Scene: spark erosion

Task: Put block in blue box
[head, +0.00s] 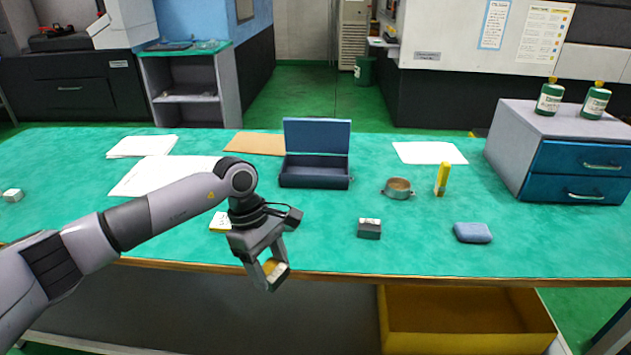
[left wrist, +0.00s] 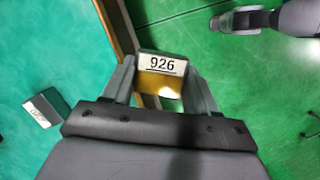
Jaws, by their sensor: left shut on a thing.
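My left gripper (head: 268,272) is shut on a small block (head: 276,268) just in front of the table's front edge. In the left wrist view, the block (left wrist: 161,70) sits between both fingers of my left gripper (left wrist: 161,88). It has a white face marked 926 and a yellow-gold side. The blue box (head: 316,172) stands on the table, behind and to the right of the gripper, with its lid up. Its inside looks empty. The block is apart from the box. My right gripper is not seen in the head view.
A drawer unit (head: 570,160) is at right. A yellow bin (head: 465,322) is below.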

